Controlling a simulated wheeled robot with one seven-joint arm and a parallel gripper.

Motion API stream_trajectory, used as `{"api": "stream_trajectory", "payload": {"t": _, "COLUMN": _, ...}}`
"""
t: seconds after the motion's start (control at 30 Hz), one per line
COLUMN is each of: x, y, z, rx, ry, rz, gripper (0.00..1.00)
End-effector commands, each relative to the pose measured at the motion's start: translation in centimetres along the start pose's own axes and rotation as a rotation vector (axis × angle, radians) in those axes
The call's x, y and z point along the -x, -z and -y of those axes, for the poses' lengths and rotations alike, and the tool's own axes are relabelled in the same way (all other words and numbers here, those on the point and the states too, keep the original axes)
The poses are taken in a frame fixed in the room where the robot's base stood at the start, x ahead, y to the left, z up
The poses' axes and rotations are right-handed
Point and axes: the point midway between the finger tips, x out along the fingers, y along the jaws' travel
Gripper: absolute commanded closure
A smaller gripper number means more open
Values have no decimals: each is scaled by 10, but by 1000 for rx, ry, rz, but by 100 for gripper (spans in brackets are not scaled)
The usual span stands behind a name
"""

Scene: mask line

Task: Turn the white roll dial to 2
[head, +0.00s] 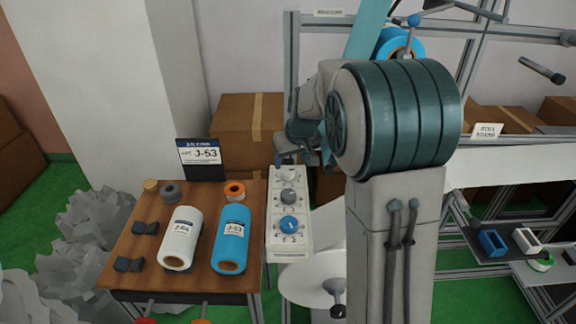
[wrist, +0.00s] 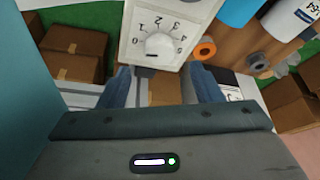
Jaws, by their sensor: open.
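The white roll dial (head: 289,173) is the farthest of three knobs on a pale control panel (head: 273,215). In the wrist view the white dial (wrist: 159,44) is a round white knob inside a ring of printed numbers, with 2 at its upper side. I cannot clearly read which number it points to. My gripper (head: 308,158) hangs close to the far end of the panel, partly hidden by my arm. In the wrist view my gripper (wrist: 160,75) is open and empty, its fingers apart, with the dial beyond the tips and between their lines. No contact shows.
A grey dial (head: 288,197) and a blue dial (head: 289,225) sit nearer on the panel. A wooden table (head: 150,265) at left holds a white roll (head: 181,240), a blue roll (head: 231,240) and a sign (head: 200,155). Cardboard boxes (head: 245,120) stand behind.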

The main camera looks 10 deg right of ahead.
Motion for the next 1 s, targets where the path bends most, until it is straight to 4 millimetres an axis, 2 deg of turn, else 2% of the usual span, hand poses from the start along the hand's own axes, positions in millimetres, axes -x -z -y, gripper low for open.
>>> {"api": "stream_trajectory", "payload": {"t": 0.1, "x": -22, "y": 0, "z": 0, "rx": 0, "ry": 1, "rz": 4, "gripper": 41}}
{"api": "stream_trajectory", "payload": {"t": 0.3, "x": -45, "y": 0, "z": 0, "rx": -1, "ry": 1, "rz": 1, "gripper": 41}}
{"api": "stream_trajectory", "payload": {"t": 0.7, "x": -52, "y": 0, "z": 0, "rx": 0, "ry": 0, "rz": -1, "gripper": 41}}
{"api": "stream_trajectory", "payload": {"t": 0.73, "x": -52, "y": 0, "z": 0, "rx": 0, "ry": 0, "rz": -1, "gripper": 46}}
{"api": "stream_trajectory", "payload": {"t": 0.87, "x": -52, "y": 0, "z": 0, "rx": 0, "ry": 0, "rz": -1, "gripper": 82}}
{"api": "stream_trajectory", "payload": {"t": 0.9, "x": -52, "y": 0, "z": 0, "rx": 0, "ry": 0, "rz": -1, "gripper": 85}}
{"api": "stream_trajectory", "payload": {"t": 1.0, "x": -52, "y": 0, "z": 2, "rx": -1, "ry": 0, "rz": -1, "gripper": 85}}
